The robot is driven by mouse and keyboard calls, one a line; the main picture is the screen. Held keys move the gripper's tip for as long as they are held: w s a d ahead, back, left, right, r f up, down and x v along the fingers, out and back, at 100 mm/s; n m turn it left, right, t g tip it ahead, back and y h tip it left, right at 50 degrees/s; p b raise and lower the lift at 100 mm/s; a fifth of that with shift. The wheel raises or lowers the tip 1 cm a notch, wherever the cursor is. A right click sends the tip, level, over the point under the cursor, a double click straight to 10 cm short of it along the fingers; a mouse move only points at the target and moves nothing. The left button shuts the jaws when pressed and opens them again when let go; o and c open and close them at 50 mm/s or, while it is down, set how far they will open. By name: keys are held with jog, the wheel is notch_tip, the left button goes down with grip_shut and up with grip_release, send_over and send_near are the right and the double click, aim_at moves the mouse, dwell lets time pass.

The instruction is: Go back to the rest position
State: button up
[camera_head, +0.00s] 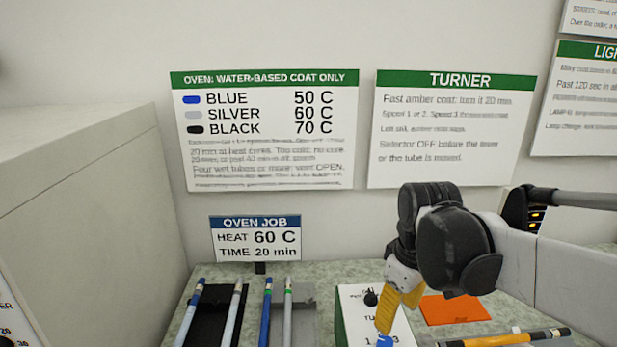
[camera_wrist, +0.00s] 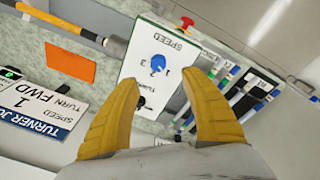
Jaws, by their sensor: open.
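My gripper (camera_head: 394,308) has yellow fingers and hangs over the bench, in front of a white control panel (camera_head: 352,302). In the wrist view my gripper (camera_wrist: 158,78) is open, its two fingers spread wide with nothing between them. The panel (camera_wrist: 139,74) lies beyond the fingertips, with a blue knob (camera_wrist: 159,62) marked SPEED. The blue knob (camera_head: 386,341) also shows at the bottom edge of the head view. A dark switch sits on the panel, partly behind a finger in the wrist view.
Several coloured rods, including a blue one (camera_head: 265,315), lie on dark and grey holders at left. An orange pad (camera_head: 455,309) and a yellow-and-black rod (camera_head: 507,340) lie at right. An OVEN JOB sign (camera_head: 255,238) stands at the back; a tall grey cabinet (camera_head: 85,200) bounds the left.

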jog(key=s+f+m+t+b, duration=0.2)
jog(key=s+m+t, duration=0.3)
jog(key=s, duration=0.5)
jog(key=shift+f+m+t+b, duration=0.35)
jog(key=shift+f+m, duration=0.45)
jog(key=shift+m, duration=0.3)
dwell(0.4)
